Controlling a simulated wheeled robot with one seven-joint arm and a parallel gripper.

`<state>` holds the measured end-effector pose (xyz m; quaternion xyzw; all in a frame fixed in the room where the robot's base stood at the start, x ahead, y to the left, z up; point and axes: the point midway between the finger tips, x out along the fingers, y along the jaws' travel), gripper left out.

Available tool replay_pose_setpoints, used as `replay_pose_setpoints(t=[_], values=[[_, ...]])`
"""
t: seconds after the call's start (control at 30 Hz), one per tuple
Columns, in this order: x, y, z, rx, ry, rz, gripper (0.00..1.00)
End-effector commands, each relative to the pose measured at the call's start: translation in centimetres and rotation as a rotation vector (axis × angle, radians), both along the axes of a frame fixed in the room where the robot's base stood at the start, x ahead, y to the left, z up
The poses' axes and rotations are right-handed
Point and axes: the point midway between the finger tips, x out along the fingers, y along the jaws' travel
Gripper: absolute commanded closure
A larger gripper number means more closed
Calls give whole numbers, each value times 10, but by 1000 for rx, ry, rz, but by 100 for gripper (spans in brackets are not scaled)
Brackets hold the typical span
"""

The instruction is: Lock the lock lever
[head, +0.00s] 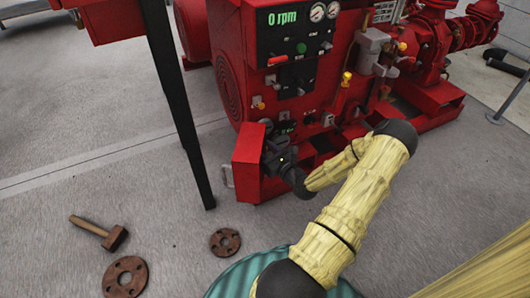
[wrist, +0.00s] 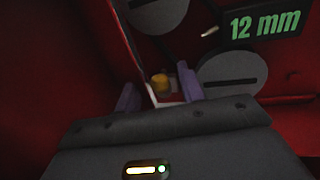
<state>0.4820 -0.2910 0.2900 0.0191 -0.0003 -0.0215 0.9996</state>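My gripper (wrist: 159,90) is open in the wrist view, its two purple-grey fingers spread apart. A small yellow-tipped piece (wrist: 160,84) shows between and beyond the fingers, with a visible gap on each side. It may be the lock lever, but its shape is dark and blurred and I cannot tell its position. In the head view my gripper (head: 277,150) is at the low red box at the front of the red pumpset (head: 250,65). My gripper and wrist hide what lies in front of it there.
In the wrist view a grey slotted disc (wrist: 232,75) sits below a green "12 mm" display (wrist: 266,25), inside red walls. The head view shows a control panel (head: 290,62), a black post (head: 178,105), a hammer (head: 100,233) and rusty flanges (head: 125,277) on the floor.

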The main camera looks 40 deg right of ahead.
Motion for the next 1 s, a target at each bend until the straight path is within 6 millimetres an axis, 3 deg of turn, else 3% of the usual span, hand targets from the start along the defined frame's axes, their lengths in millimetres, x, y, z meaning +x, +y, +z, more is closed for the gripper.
replay_pose_setpoints(t=[0.23,0.43,1.0], values=[[1,0,1,0,0,0,61],[1,0,0,0,0,0,100],[2,2,6,-82,23,-1,100]])
